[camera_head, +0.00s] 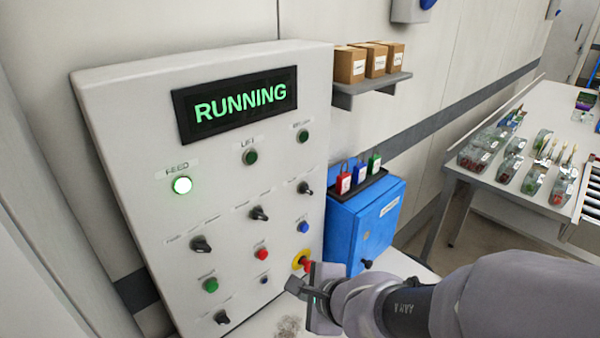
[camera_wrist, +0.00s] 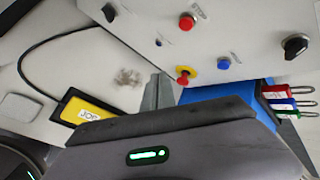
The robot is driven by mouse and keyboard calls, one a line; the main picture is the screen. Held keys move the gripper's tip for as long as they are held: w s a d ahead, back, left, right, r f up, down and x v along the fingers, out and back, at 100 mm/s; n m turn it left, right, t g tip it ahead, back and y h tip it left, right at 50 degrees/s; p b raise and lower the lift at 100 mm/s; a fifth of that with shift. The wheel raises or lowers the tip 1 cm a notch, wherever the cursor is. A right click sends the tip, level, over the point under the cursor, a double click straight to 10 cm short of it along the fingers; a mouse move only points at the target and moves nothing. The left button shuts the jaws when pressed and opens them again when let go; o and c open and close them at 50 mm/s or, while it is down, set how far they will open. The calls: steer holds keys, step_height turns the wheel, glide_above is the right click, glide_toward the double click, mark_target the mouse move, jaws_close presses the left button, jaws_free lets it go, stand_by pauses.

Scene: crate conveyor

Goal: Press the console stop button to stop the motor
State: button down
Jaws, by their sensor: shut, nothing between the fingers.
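The grey console (camera_head: 120,115) stands at left with a display (camera_head: 236,103) reading RUNNING in green. The FEED lamp (camera_head: 182,185) is lit. A plain red button (camera_head: 261,254) sits in the lower panel; it also shows in the wrist view (camera_wrist: 187,22). A red mushroom button (camera_wrist: 183,79) on a yellow ring sits near it; it shows partly behind my gripper in the head view (camera_head: 300,259). The button labels are too small to read. My gripper (camera_head: 296,287) is shut and empty, in front of the lower right of the panel, apart from the plain red button.
Black knobs (camera_head: 201,245), a green button (camera_head: 210,285) and a blue button (camera_head: 303,227) crowd the panel. A blue box (camera_head: 345,235) with padlocks stands right of the console. A yellow cabled pendant (camera_wrist: 85,110) lies below. A shelf (camera_head: 368,90) with boxes is above.

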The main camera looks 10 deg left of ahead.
steer(key=w+a, duration=0.5)
steer(key=a, duration=0.1)
steer(key=shift+w+a, duration=0.2)
steer(key=shift+w, duration=0.2)
steer(key=shift+w+a, duration=0.1)
stand_by(1.7)
steer(key=shift+w+a, duration=0.15)
steer(key=shift+a, duration=0.1)
steer(key=shift+w+a, duration=0.3)
stand_by(0.7)
stand_by(0.4)
steer(key=shift+s+d+b, duration=0.35)
steer(key=shift+s+d, duration=0.2)
steer(key=shift+d, duration=0.05)
steer(key=shift+s+d+b, duration=0.35)
steer(key=shift+s+d, duration=1.35)
steer(key=shift+d, duration=0.2)
